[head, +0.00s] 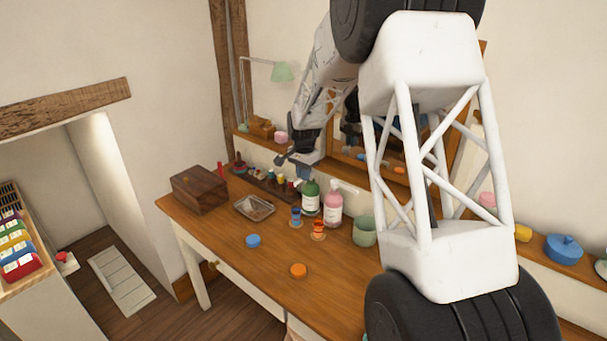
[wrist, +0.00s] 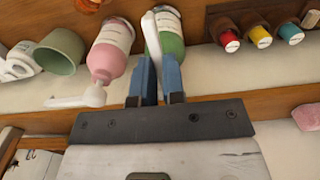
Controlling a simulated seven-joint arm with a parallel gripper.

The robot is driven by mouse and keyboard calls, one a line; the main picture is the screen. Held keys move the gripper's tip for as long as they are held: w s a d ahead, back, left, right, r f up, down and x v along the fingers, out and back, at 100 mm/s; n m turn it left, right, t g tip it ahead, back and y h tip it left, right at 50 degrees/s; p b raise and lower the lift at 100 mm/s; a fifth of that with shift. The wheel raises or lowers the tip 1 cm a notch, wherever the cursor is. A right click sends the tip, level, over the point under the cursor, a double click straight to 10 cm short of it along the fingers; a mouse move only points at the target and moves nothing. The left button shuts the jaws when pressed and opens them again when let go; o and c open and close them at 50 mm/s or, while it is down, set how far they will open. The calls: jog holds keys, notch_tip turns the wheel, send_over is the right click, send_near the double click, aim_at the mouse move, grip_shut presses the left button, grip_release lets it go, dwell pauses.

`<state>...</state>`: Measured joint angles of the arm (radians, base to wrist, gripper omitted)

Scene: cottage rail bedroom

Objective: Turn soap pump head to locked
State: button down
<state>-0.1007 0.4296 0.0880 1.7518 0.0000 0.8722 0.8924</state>
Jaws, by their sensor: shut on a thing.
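A green soap bottle (head: 310,200) with a white label stands on the wooden desk, beside a pink soap bottle (head: 333,209). My gripper (head: 307,177) is directly above the green bottle. In the wrist view the blue fingers of my gripper (wrist: 158,76) are shut on the pump head of the green bottle (wrist: 173,45). The white spout (wrist: 151,36) of that pump sticks out past the fingers, over the bottle. The part between the fingers is mostly hidden. The pink bottle (wrist: 109,55) with its own white pump (wrist: 86,98) is to the left there, apart from the fingers.
A green cup (head: 364,232) stands right of the pink bottle. Blue and orange hourglass-shaped things (head: 318,230), a blue lid (head: 253,241) and an orange lid (head: 298,270) are in front. A tray (head: 255,208) and a wooden box (head: 200,189) stand left. The desk's front is clear.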

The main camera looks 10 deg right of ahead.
jog(key=shift+a+m, duration=0.1)
jog(key=shift+m, duration=0.2)
jog(key=shift+w+m, duration=1)
jog(key=shift+m, duration=1.9)
jog(key=shift+w+m, duration=0.95)
jog(key=shift+m, duration=1.95)
jog(key=shift+w+m, duration=1)
jog(key=shift+m, duration=1.9)
jog(key=c, duration=1.2)
grip_release()
jog(key=shift+r, duration=0.15)
